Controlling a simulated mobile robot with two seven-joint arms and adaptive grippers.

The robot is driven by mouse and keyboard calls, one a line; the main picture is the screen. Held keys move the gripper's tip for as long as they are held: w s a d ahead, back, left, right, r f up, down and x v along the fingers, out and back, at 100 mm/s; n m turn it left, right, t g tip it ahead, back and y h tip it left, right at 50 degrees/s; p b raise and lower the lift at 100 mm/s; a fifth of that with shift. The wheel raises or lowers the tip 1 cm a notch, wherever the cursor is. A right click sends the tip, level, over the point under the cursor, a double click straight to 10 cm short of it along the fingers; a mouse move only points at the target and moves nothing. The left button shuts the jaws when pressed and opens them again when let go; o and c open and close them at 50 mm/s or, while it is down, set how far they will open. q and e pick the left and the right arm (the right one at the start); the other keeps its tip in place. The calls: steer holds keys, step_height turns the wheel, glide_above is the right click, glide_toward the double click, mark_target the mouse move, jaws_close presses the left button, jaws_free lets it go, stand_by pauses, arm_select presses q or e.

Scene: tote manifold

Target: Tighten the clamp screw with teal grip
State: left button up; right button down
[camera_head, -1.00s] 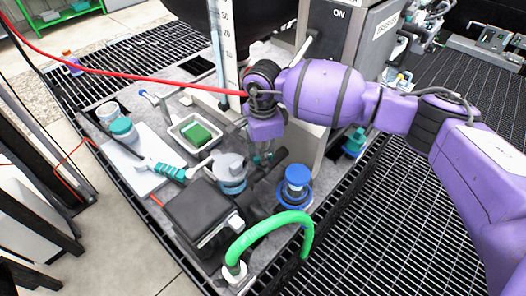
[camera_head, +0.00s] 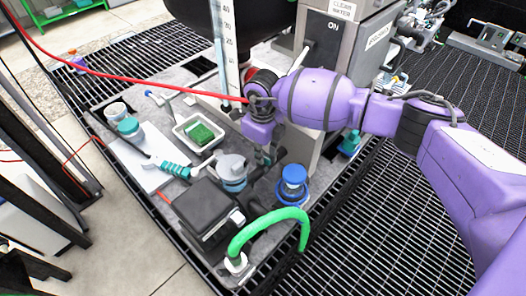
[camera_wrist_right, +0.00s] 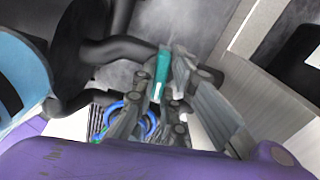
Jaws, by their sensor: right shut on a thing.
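The clamp screw's teal grip (camera_wrist_right: 162,66) shows in the right wrist view between the fingertips of my right gripper (camera_wrist_right: 165,88), against a black pipe (camera_wrist_right: 112,50). The fingers are shut on this grip. In the head view my right gripper (camera_head: 265,155) points down over the dark pipework, beside the grey and blue round fitting (camera_head: 232,170). The purple wrist and the fingers hide most of the screw there. My left gripper is not in view.
A blue-capped bottle (camera_head: 293,180), a black box (camera_head: 208,208) and a green hose (camera_head: 268,220) stand close in front. A tray with a green sponge (camera_head: 203,133) and a teal-handled tool (camera_head: 174,170) lie left. A red line (camera_head: 130,78) crosses behind the wrist.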

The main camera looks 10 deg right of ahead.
steer(key=shift+r+m+p, duration=0.1)
steer(key=shift+m+p, duration=0.3)
steer(key=shift+m, duration=0.5)
steer(key=c, duration=1.8)
jaws_free()
step_height(320, 180, up, 12)
